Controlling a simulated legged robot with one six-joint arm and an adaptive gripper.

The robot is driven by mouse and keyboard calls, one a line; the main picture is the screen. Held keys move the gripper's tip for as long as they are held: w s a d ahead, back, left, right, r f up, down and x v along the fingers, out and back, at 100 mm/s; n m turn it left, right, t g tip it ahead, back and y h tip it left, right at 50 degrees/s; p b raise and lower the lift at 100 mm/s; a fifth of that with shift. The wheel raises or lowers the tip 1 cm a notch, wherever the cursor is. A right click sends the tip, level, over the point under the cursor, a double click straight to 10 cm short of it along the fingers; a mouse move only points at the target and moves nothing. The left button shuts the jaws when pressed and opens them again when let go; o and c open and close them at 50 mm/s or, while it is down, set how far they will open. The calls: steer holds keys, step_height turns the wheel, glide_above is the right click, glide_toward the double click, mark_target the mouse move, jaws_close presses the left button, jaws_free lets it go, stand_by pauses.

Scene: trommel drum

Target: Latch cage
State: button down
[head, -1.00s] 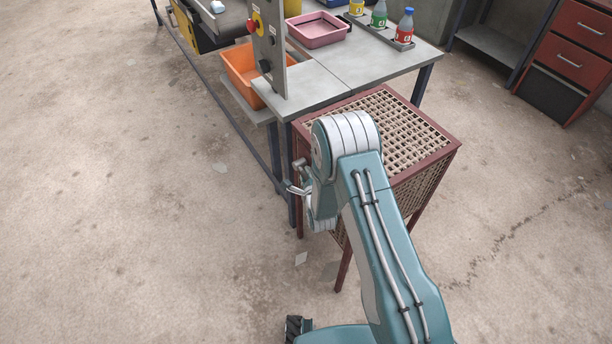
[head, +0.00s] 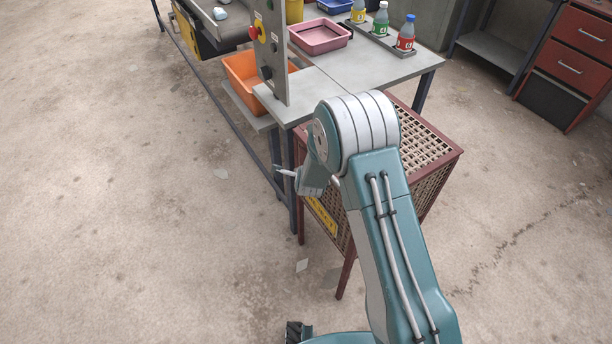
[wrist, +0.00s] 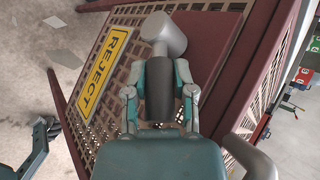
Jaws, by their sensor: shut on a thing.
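The cage (head: 436,150) is a dark red frame with beige mesh, standing at the end of the grey table. Its front carries a yellow REJECT sign (wrist: 105,70), which also shows partly in the head view (head: 320,215). In the wrist view, my gripper (wrist: 160,78) is shut on a grey latch handle (wrist: 165,35) with a dark cylindrical grip, in front of the cage. A plain dark red plate (wrist: 208,42) lies behind the handle.
The table (head: 345,85) has a control post (head: 272,50), a pink tray (head: 320,36) and a rack of bottles (head: 404,35). An orange bin (head: 245,78) sits on a low shelf. A red drawer cabinet (head: 585,40) stands at right.

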steer(key=shift+a, duration=0.15)
stand_by(0.4)
steer(key=shift+c, duration=2.2)
jaws_free()
steer(key=shift+a, duration=0.15)
steer(key=shift+r, duration=0.2)
steer(key=a+v, duration=0.1)
steer(key=v, duration=1)
steer(key=shift+d+r, duration=0.2)
steer(key=shift+d, duration=0.25)
steer(key=shift+s, duration=0.15)
